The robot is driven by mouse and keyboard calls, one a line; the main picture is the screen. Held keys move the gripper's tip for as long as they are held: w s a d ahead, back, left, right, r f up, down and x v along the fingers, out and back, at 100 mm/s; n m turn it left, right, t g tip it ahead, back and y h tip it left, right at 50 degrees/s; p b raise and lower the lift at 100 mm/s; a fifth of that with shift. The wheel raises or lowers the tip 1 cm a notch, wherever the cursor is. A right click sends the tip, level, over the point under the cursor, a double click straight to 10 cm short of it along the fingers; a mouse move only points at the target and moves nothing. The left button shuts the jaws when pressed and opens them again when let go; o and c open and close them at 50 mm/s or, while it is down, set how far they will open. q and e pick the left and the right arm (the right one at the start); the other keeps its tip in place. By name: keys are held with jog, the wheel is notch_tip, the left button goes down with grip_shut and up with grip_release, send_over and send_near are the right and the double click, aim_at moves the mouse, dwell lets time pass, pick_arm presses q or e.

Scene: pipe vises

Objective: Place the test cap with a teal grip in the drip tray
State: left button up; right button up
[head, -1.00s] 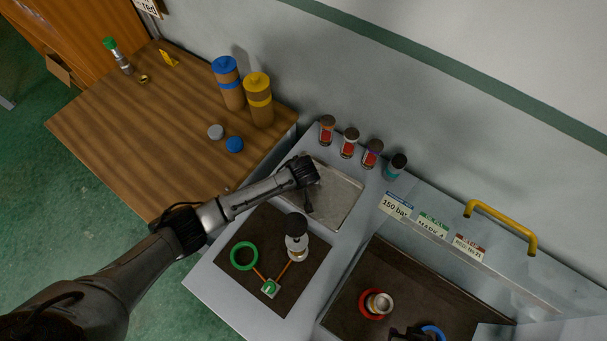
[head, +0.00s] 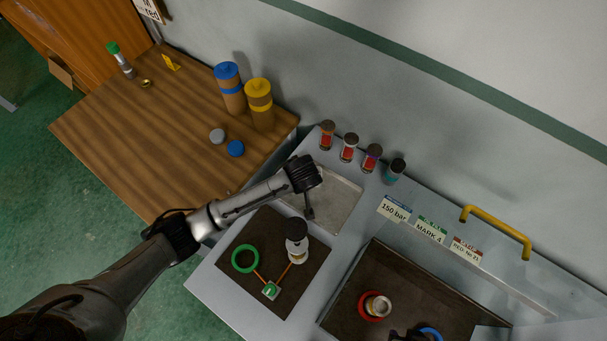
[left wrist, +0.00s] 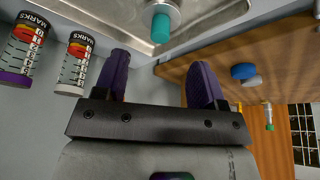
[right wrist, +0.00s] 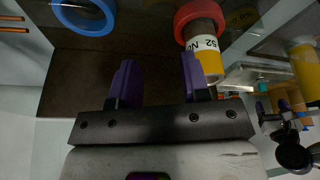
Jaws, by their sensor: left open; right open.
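In the left wrist view, the test cap, with its teal grip (left wrist: 161,27) and a round metal plate, is at the metal drip tray (left wrist: 215,18). It lies beyond my left fingertips, apart from them; I cannot tell whether it rests flat. In the head view the drip tray (head: 340,198) is a shallow metal pan, and I cannot make out the cap there. My left gripper (head: 309,213) is over the tray, and its purple fingers are open and empty in its wrist view (left wrist: 160,75). My right gripper (right wrist: 155,75) is open and empty near a red-collared pipe.
Several small bottles (head: 348,146) line the wall behind the tray. A black-topped fitting (head: 297,238) and a green ring (head: 245,258) occupy the dark mat in front. A red ring (head: 371,306) is in the right bin. Blue and yellow canisters (head: 259,104) stand on the wooden table.

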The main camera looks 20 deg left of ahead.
pick_arm(q)
jog(key=shift+v, duration=1.5)
